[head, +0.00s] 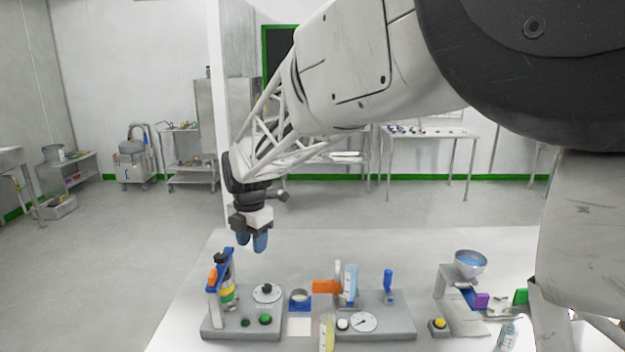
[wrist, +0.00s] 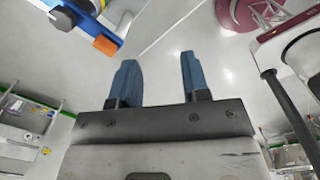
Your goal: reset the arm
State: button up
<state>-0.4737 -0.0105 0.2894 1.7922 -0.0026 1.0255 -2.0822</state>
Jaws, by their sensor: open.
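My gripper (head: 253,242) hangs above the table's back left part, pointing down, with blue fingertips. It also shows in the wrist view (wrist: 160,80), where the two blue fingers stand apart with nothing between them. My arm reaches in from the upper right of the head view. The gripper is above and a little behind the device with the blue and orange frame (head: 214,290), apart from it. That blue and orange part (wrist: 98,30) also shows at the upper left in the wrist view.
The white table (head: 190,318) carries a grey base with green buttons (head: 262,333), a second grey base with a dial (head: 398,325), and a funnel device (head: 470,265) at right. A yellow tube (head: 327,335) stands in front. The table's back edge is mostly clear.

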jog(key=s+d+r+m+t, duration=0.1)
jog(key=s+d+r+m, duration=0.1)
jog(key=s+d+m, duration=0.65)
jog(key=s+d+r+m, duration=0.3)
jog(key=s+d+m, duration=0.3)
jog(key=d, duration=0.6)
jog(key=s+d+f+m, duration=0.2)
jog(key=s+d+m, duration=0.4)
jog(key=s, duration=0.4)
jog(key=s+d+f+m+t, duration=0.1)
jog(key=s+d+f+m, duration=0.2)
jog(key=s+d+m, duration=0.3)
jog(key=s+m, duration=0.3)
jog(key=shift+s+d, duration=0.25)
jog(key=shift+s, duration=0.1)
